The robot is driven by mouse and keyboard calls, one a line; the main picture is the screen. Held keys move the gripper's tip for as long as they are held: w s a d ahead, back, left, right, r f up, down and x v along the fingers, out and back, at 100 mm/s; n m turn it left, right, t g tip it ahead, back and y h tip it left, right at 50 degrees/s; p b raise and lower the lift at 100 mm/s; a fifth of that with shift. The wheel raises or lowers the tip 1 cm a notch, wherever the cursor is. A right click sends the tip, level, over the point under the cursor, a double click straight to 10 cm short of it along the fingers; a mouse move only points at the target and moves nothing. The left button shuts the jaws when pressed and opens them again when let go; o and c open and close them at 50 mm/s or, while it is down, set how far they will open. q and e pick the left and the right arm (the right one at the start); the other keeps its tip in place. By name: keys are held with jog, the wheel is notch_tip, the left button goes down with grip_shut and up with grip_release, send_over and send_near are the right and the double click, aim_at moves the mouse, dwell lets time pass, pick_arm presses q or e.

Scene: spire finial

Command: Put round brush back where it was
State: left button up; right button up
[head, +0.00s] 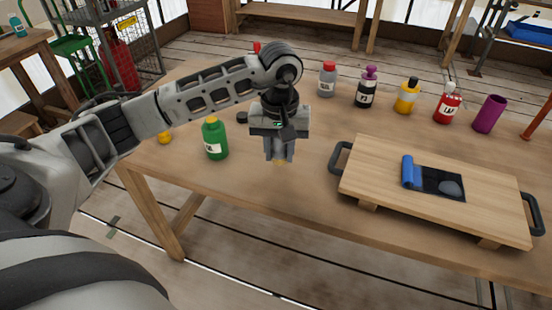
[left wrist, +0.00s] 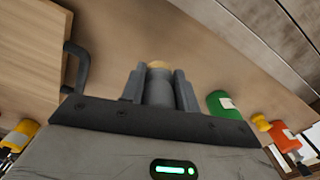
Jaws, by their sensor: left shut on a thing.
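My left gripper (head: 280,156) points down over the wooden table, left of the raised board (head: 375,180). It is shut on a short grey round thing with a tan end, which looks like the round brush (head: 281,162). In the left wrist view the brush (left wrist: 158,87) sits between the two fingers, its tan end just past the tips. I cannot tell whether its end touches the table. My right gripper is not in view.
A green bottle (head: 215,140) stands close left of my left gripper. The board has dark handles and bears a blue roll (head: 408,172) and a dark tray (head: 444,183). Bottles and a purple cup (head: 489,114) line the back. The front table strip (head: 262,190) is clear.

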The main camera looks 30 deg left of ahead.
pick_arm(q)
send_over(276, 174)
notch_tip(276, 174, down, 4)
jog(key=shift+s+f, duration=0.1)
jog(key=shift+f, duration=0.1)
notch_tip(276, 174, down, 2)
jog(key=shift+f+p, duration=0.15)
jog(key=shift+p, duration=0.45)
jog(key=shift+f, duration=0.4)
jog(key=shift+f, duration=0.25)
jog(key=o, duration=1)
jog(key=shift+r, duration=0.1)
jog(key=shift+r, duration=0.15)
